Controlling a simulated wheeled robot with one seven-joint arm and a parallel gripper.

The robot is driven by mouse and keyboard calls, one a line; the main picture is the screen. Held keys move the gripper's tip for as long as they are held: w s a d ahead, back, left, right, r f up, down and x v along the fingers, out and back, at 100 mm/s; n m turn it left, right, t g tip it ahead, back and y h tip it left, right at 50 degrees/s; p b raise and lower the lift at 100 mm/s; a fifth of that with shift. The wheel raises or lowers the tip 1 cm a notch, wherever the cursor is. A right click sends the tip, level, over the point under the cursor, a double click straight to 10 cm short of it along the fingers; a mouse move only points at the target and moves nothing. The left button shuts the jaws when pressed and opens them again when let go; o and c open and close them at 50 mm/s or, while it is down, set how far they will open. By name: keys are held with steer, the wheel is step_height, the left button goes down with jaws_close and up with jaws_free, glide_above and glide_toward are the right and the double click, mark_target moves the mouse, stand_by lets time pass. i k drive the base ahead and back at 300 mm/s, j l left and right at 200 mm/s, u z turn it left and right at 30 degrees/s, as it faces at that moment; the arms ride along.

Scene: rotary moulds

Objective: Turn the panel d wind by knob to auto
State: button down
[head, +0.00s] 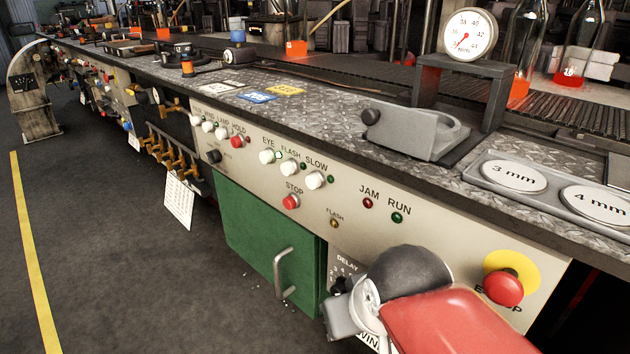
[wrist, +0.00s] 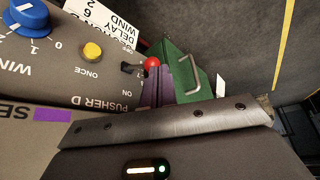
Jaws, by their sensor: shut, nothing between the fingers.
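In the wrist view, where the lettering is upside down, a blue knob (wrist: 30,18) sits at the top left corner, partly cut off by the frame. "WIND", 0 and 1 show beside it; its pointer is hard to read, and I see no AUTO mark. My gripper (wrist: 160,125) fills the bottom of the wrist view as a grey bolted bar and dark body. It is shut and empty, below and apart from the knob. In the head view, my red and grey arm covers the panel's lower part, and I cannot make out the blue knob there.
Beside the knob are a yellow ONCE button (wrist: 92,52) and a red-tipped switch (wrist: 150,64) marked ON and OFF. A green door (head: 265,235) with a handle is left of my arm. A red emergency button (head: 503,288) sits to its right. Open floor (head: 120,260) lies left.

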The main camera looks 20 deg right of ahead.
mark_target(214, 156)
steer(key=j+u, duration=0.15)
steer(key=u, duration=0.3)
steer(key=i+j+u, duration=0.1)
steer(key=u, duration=0.35)
steer(key=i+j+u, duration=0.1)
steer(key=u, duration=0.35)
steer(key=i+j+z, duration=0.15)
steer(key=z, duration=0.2)
steer(key=j+z, duration=0.1)
steer(key=z, duration=0.25)
steer(key=i+j+z, duration=0.1)
steer(key=z, duration=0.25)
steer(key=j+z, duration=0.1)
steer(key=z, duration=0.2)
steer(key=i+l, duration=0.15)
steer(key=l, duration=0.15)
steer(key=i+l+z, duration=0.15)
steer(key=i+l, duration=0.05)
steer(key=l, duration=0.1)
